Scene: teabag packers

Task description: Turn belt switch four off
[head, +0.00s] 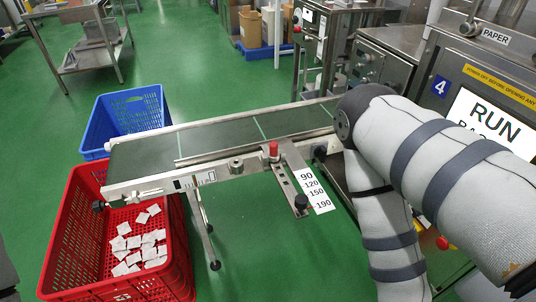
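A machine panel with a blue number 4 plate (440,86) stands at the right. Beside the plate is a screen (486,118) reading RUN, its lower part covered by my arm. I cannot make out a switch marked as belt switch four; part of the machine front is hidden behind my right arm. A red button (442,243) shows low on that machine beside my forearm. A conveyor belt (215,138) runs from the machine to the left. My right arm is bent, its forearm pointing down out of the picture, so its gripper is not visible. My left gripper is not in view.
A red crate (60,235) holding several white teabags stands under the belt's near end. A blue crate (118,112) is behind it. Green floor is open in front.

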